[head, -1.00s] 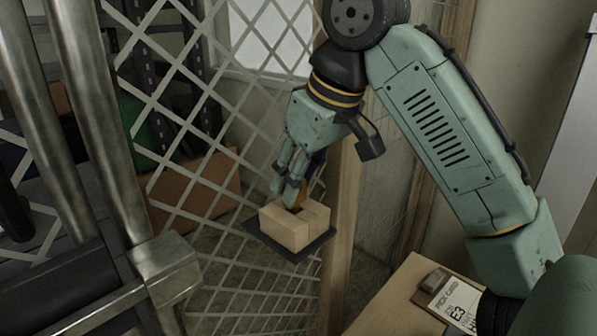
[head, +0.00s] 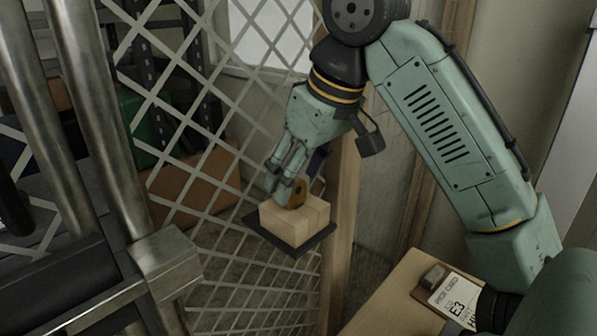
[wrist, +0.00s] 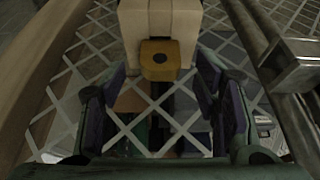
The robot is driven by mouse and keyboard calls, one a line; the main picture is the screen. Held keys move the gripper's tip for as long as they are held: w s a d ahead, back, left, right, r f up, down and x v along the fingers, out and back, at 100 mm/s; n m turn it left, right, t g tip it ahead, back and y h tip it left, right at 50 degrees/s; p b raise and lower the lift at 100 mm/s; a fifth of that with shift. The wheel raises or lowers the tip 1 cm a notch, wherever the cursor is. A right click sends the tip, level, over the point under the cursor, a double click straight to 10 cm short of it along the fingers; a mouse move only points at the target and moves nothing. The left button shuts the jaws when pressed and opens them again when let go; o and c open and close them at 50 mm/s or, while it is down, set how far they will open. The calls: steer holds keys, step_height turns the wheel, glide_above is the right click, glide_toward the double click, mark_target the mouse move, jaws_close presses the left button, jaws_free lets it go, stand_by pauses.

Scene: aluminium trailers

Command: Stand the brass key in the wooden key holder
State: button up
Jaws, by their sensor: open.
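The wooden key holder (head: 285,225) is a pale block on a dark plate. The brass key (head: 301,188) stands upright at its top, with its rounded head showing; its lower part is hidden. In the wrist view the key head (wrist: 148,70), with a dark hole, projects from the holder (wrist: 160,20). My gripper (head: 280,184) is just left of the key in the head view. In the wrist view my gripper (wrist: 163,100) has its fingers spread wide, with clear space between them and the key. It is open and empty.
A metal lattice (head: 205,165) stands behind and around the holder, beside a wooden post (head: 341,215). Metal tubes (head: 95,110) rise at the left. A wooden table (head: 395,297) with a pick card (head: 458,298) is at the lower right.

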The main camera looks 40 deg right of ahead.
steer(key=v, duration=0.7)
steer(key=shift+r, duration=0.25)
steer(key=shift+s, duration=0.15)
